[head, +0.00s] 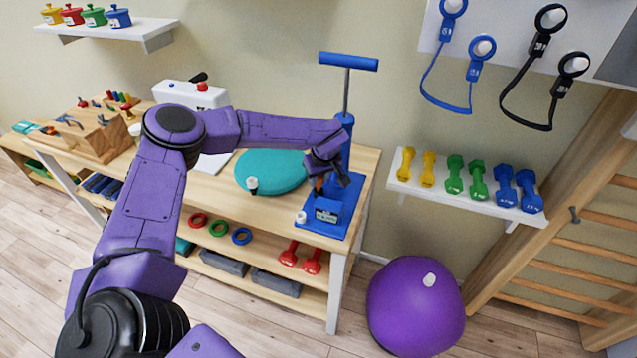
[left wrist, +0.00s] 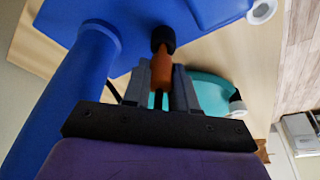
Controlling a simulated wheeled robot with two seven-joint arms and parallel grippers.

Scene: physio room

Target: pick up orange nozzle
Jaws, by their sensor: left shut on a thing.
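The orange nozzle (left wrist: 161,72) shows in the left wrist view between the fingers of my left gripper (left wrist: 160,95). Its black end (left wrist: 163,38) points towards the blue pump base. In the head view the nozzle (head: 319,185) is a small orange spot under my left gripper (head: 325,178), beside the blue pump (head: 347,125). My left gripper is shut on the nozzle. Whether the nozzle's black end touches the pump base (left wrist: 130,15) I cannot tell. My right gripper is not in view.
A teal cushion (head: 270,172) lies on the wooden table (head: 215,190) left of the pump. A white box (head: 188,94) stands further left. A purple ball (head: 415,305) is on the floor to the right. A shelf of dumbbells (head: 440,188) hangs on the wall.

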